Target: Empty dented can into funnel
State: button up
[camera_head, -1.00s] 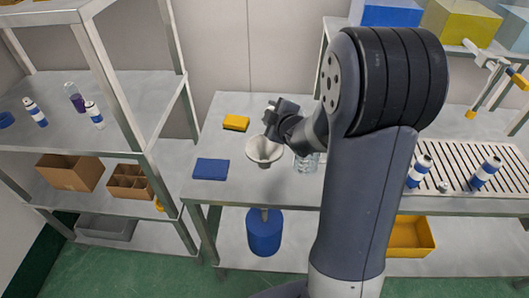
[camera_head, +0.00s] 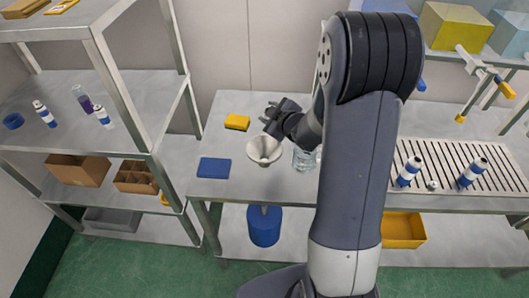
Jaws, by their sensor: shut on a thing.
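A pale funnel (camera_head: 264,160) stands at the front of the grey metal table, with a blue container (camera_head: 263,226) below it under the tabletop. My gripper (camera_head: 269,121) is just above and behind the funnel's mouth in the picture. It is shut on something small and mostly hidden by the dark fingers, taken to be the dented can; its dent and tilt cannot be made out. No liquid is seen falling into the funnel.
A yellow sponge (camera_head: 237,122) and a blue cloth (camera_head: 214,168) lie left of the funnel. A clear glass vessel (camera_head: 303,158) stands close on its right, partly behind my arm.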

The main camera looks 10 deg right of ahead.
jog(key=shift+s+a+r+m+g+y, duration=0.15)
jog(key=shift+r+m+g+y, duration=0.15)
jog(key=shift+m, duration=0.2)
jog(key=shift+w+a+r+m+g+y, duration=0.1)
jog(key=shift+a+r+m+y, duration=0.1)
jog(key=shift+m+y, duration=0.25)
jog(key=shift+s+a+r+m+y, duration=0.1)
jog(key=shift+a+m+y, duration=0.1)
jog(key=shift+m+y, duration=0.35)
jog(key=shift+s+a+m+y, duration=0.15)
jog(key=shift+m+y, duration=0.15)
jog(key=shift+m, duration=0.4)
jog(key=shift+r, duration=2.5)
